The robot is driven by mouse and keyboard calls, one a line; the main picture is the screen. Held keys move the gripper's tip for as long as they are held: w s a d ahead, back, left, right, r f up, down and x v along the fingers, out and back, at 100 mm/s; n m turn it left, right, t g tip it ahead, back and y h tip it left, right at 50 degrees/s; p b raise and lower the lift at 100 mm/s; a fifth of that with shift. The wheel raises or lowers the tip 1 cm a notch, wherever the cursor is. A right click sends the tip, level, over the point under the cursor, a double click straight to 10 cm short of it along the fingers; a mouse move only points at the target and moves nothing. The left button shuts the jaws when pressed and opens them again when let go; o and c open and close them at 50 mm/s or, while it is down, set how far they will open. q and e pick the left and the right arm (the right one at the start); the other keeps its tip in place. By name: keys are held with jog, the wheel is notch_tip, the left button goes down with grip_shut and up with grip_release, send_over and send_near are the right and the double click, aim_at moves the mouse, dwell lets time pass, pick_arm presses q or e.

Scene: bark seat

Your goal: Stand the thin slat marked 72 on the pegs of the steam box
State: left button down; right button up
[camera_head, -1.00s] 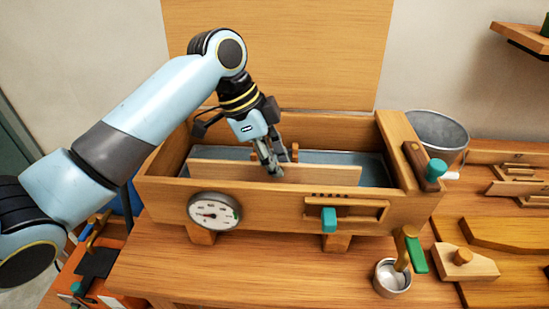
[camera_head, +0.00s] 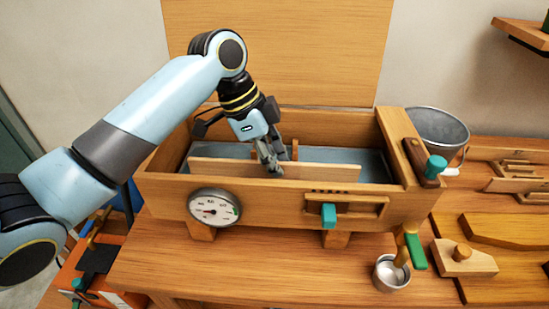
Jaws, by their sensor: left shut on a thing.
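The thin slat (camera_head: 325,172) is a long pale wooden strip standing on its long edge inside the steam box (camera_head: 270,202), behind the front wall. No number can be read on it from here. My left gripper (camera_head: 273,170) reaches down into the box and is shut on the slat near its middle. The box is a lidless wooden trough with a grey-blue inside. Small wooden uprights, perhaps pegs (camera_head: 294,149), show just behind the gripper. The slat's lower edge is hidden by the front wall. My right gripper is not in view.
A round gauge (camera_head: 214,208) and a teal-knobbed slider (camera_head: 329,215) are on the box front. A metal cup (camera_head: 391,273) stands under a green-handled tap (camera_head: 416,251). A bucket (camera_head: 437,130) is behind right. Wooden forms (camera_head: 466,258) lie at right.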

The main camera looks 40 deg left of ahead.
pick_arm(q)
jog(key=shift+f, duration=0.3)
dwell(0.5)
jog(key=c, duration=1.3)
grip_release()
notch_tip(320, 180, up, 3)
jog(key=p, duration=0.3)
notch_tip(320, 180, up, 2)
jog(key=shift+r+p, duration=0.2)
jog(key=shift+p, duration=0.7)
jog(key=shift+r, duration=2.85)
